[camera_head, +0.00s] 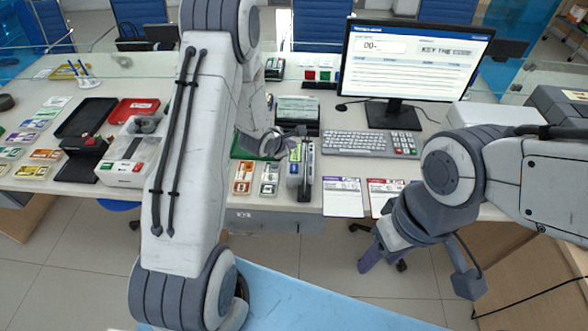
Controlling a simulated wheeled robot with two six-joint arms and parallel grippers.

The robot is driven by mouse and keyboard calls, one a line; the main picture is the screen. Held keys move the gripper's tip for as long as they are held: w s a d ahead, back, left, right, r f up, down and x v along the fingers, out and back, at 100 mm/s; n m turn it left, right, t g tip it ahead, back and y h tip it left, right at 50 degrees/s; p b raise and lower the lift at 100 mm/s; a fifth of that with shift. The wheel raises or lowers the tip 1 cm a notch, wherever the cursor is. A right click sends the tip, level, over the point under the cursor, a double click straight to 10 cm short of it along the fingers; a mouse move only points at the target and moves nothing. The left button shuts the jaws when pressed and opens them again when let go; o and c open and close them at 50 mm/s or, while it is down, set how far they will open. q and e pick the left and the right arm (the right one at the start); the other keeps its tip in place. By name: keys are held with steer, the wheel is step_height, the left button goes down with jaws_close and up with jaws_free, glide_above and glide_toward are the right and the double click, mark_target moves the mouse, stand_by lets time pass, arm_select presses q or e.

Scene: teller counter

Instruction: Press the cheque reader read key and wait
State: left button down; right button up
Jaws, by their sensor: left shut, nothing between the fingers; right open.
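A narrow upright grey-and-white device (306,172), which looks like the cheque reader, stands at the counter's front edge, centre. Its read key is too small to make out. My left gripper (298,133) is shut and empty, just above and behind the top of this device; I cannot tell whether it touches. My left arm hides part of the counter left of it. My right gripper (420,268) is open and empty, hanging low in front of the counter at the right. The monitor (415,62) shows "00-" and text like "KEY THE CODE".
A keyboard (370,144) lies right of the device. Two printed sheets (343,198) lie at the front edge. Small coloured cards (243,178) lie to its left. A white machine with red and green buttons (122,160), a red tray (134,111) and a black tray (85,117) stand further left.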

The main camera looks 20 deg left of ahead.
mark_target(292, 169)
arm_select(q)
step_height(292, 169, down, 7)
steer(key=b, duration=0.6)
steer(key=shift+f, duration=0.35)
stand_by(1.4)
steer(key=shift+f, duration=0.4)
steer(key=shift+f+b, duration=0.45)
stand_by(0.6)
steer(key=shift+r, duration=0.1)
steer(key=shift+r+p, duration=0.75)
steer(key=shift+p, duration=0.2)
